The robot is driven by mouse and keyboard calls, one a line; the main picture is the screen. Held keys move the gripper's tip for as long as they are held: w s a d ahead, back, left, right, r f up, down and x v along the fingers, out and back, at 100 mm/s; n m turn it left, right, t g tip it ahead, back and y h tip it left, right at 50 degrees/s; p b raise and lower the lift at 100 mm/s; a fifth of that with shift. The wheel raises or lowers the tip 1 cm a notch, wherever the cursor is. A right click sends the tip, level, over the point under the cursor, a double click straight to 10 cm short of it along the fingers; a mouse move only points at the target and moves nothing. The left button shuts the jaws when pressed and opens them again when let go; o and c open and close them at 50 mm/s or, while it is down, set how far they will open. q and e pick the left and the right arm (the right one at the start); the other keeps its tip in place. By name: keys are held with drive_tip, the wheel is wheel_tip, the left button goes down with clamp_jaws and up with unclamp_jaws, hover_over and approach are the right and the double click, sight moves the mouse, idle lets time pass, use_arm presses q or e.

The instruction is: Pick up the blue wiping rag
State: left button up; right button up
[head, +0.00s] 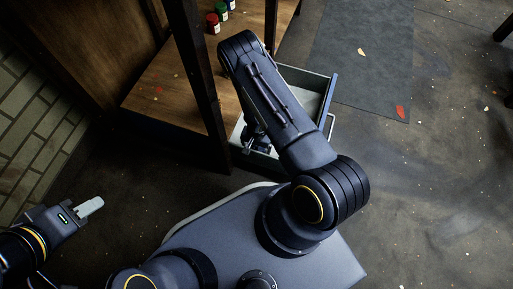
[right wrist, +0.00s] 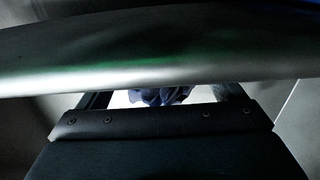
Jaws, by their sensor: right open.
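The blue rag (right wrist: 160,96) shows as a small strip of dark blue folds in the right wrist view, on a pale surface. Most of it is hidden by my own gripper body and a grey curved part across the view. In the head view my right arm hides it. My right gripper (head: 258,142) is down in the open drawer (head: 331,105), open, with the rag visible between its fingers; contact cannot be told. My left gripper (head: 89,207) is low at the left of the head view, away from the drawer; its finger gap is unclear.
A wooden cabinet with a dark post (head: 200,85) stands left of the drawer. Small red (head: 213,23), green and blue jars stand on its wooden surface. A grey mat (head: 365,55) lies on the floor at the right. A brick wall (head: 35,120) is at the left.

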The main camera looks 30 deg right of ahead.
drive_tip(key=c, duration=1.1)
drive_tip(key=shift+o, duration=0.2)
